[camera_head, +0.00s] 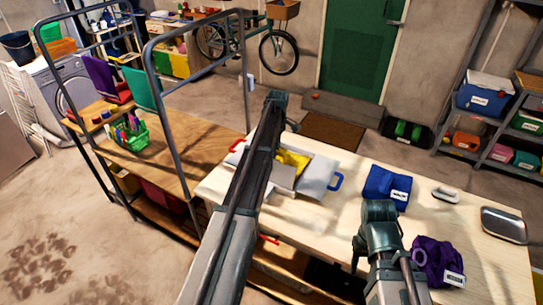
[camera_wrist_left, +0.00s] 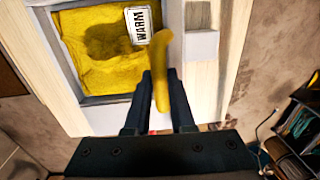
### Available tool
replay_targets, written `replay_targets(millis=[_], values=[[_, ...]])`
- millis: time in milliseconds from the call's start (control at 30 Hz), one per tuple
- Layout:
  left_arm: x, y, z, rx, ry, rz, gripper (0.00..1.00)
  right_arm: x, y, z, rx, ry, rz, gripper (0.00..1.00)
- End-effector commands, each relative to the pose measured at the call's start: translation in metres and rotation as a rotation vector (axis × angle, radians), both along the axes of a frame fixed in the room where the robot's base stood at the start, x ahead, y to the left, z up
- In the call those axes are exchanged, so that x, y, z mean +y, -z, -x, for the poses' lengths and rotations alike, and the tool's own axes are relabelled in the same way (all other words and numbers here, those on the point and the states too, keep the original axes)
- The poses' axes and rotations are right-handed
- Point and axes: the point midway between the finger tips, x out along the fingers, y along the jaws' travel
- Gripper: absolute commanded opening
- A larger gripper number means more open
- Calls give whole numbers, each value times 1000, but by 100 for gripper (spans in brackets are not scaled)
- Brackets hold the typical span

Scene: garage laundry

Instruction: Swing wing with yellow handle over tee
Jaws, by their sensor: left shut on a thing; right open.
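The yellow tee (camera_head: 292,160) lies on the pale folding board (camera_head: 318,172), partly hidden by my left arm. In the left wrist view, the tee (camera_wrist_left: 85,55) lies spread inside a grey-edged frame, with a white WARM label (camera_wrist_left: 142,24) and a dark shadow on it. The yellow handle (camera_wrist_left: 161,65) stands between the fingers of my left gripper (camera_wrist_left: 160,100), which is shut on it. I cannot tell clearly which panel is its wing.
The board has a blue handle (camera_head: 337,181) on the right and red handles (camera_head: 237,145) (camera_head: 268,239). A blue folded cloth (camera_head: 383,185), a purple cloth (camera_head: 436,258) and a metal box (camera_head: 503,225) rest on the table's right. A railed cart (camera_head: 165,160) stands left.

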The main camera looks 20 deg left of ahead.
Motion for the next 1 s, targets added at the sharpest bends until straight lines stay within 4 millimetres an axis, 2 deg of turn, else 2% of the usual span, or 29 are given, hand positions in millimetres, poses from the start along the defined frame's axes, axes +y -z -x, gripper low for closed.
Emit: replay_targets(millis=[100,300,967,1000], values=[[2,6,-12,10,-2,-4,0,0,6,0,0,0,0,50],[1,12,-22,73,-2,-8,0,0,14,0,0,1,0,50],[1,13,-25,129,-4,-15,0,0,17,0,0,1,0,50],[1,13,-25,129,-4,-15,24,0,17,0,0,1,0,50]])
